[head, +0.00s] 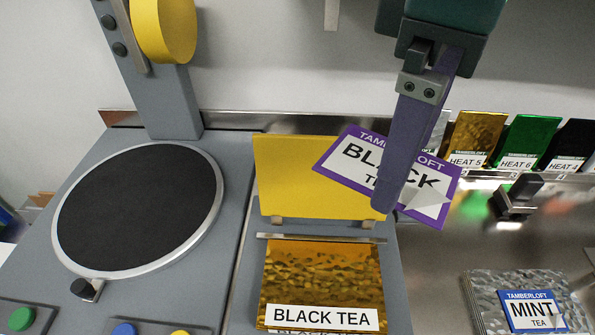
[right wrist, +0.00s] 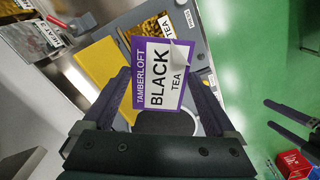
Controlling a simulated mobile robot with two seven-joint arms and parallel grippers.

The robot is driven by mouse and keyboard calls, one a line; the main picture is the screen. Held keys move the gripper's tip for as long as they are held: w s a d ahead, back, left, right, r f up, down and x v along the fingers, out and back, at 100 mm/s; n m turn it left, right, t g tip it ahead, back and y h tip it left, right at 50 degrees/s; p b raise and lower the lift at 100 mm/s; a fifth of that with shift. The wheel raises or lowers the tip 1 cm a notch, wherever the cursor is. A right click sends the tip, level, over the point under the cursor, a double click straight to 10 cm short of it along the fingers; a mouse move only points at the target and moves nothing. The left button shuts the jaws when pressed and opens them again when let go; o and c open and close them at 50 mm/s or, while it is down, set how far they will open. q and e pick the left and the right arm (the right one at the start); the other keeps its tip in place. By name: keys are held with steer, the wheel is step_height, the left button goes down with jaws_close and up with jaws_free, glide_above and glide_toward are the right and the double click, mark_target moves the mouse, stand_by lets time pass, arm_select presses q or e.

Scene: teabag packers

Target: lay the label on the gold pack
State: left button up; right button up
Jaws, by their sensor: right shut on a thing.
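My right gripper (head: 392,180) is shut on the label (head: 350,160), a purple-bordered white card reading TAMBERLOFT BLACK TEA. The label is held tilted in the air, with its lower right corner curled. It also shows between the two purple fingers in the right wrist view (right wrist: 158,90). The gold pack (head: 322,270) lies below and left of the label, apart from it, with a white BLACK TEA strip near its front edge. The gold pack shows partly in the right wrist view (right wrist: 150,30). My left gripper (right wrist: 290,124) appears open and empty at the right edge there.
An upright yellow plate (head: 290,170) stands behind the gold pack. A round black plate (head: 140,210) with a yellow head (head: 165,30) above is at left. Foil packs (head: 525,140) stand in a rack at right. A silver pack with a MINT TEA label (head: 532,312) lies front right.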

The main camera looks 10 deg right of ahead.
mark_target(328, 282)
steer(key=w+a+f+n+b, duration=0.1)
steer(key=f+b, duration=0.4)
steer(key=f, duration=0.5)
steer(key=w+f+n+b, duration=0.1)
steer(key=f+n+b, duration=0.2)
steer(key=f+b, duration=0.3)
steer(key=w+a+f+n+b, duration=0.1)
steer(key=f+b, duration=0.4)
steer(key=f, duration=0.9)
steer(key=shift+w+a+f+n, duration=0.25)
steer(key=shift+w+a+n, duration=0.15)
steer(key=shift+n, duration=0.2)
steer(key=shift+d, duration=0.1)
steer(key=shift+f+b, duration=0.15)
steer(key=shift+b, duration=0.15)
steer(key=o, duration=0.9)
steer(key=shift+o, duration=0.2)
